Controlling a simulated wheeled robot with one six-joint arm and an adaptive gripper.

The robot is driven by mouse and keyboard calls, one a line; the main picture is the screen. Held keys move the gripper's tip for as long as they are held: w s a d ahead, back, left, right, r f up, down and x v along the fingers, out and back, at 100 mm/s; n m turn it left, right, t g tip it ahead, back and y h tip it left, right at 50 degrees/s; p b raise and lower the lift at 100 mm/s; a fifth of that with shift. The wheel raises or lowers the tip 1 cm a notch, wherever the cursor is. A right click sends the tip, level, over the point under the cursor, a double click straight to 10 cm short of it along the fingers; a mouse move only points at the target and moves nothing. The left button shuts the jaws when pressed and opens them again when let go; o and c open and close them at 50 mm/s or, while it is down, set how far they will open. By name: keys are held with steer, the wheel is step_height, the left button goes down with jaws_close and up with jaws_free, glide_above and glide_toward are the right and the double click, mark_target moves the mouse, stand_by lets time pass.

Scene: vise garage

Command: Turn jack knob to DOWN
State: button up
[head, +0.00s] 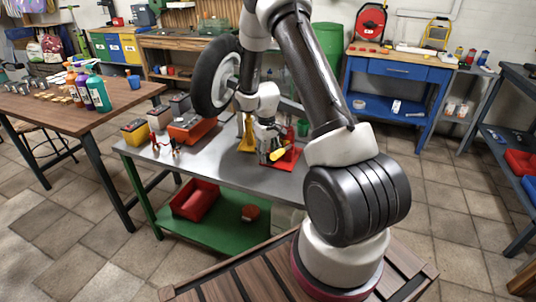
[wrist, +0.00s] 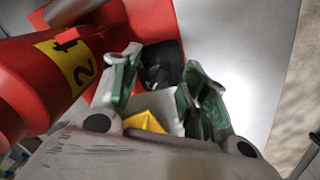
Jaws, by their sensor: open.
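The red jack (head: 291,159) stands on the grey workbench, largely behind my gripper in the head view. In the wrist view its red body (wrist: 32,82) fills the left side and carries a yellow label reading "2 t". A dark round knob (wrist: 162,60) sits at the jack's red base, just beyond and between my fingertips. My gripper (wrist: 160,72) is open, with one finger on each side of the knob. I cannot tell whether the fingers touch it. The knob's markings and setting are not readable. In the head view my gripper (head: 268,153) is low at the jack.
The workbench (head: 222,153) also bears a wheel (head: 214,78), a yellow stand (head: 246,142), an orange-red box (head: 191,127) and battery-like boxes (head: 135,131). A red bin (head: 195,200) sits on the green lower shelf. Bare bench top lies in front of the jack.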

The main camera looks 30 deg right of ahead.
steer(key=shift+f, duration=0.3)
jaws_close()
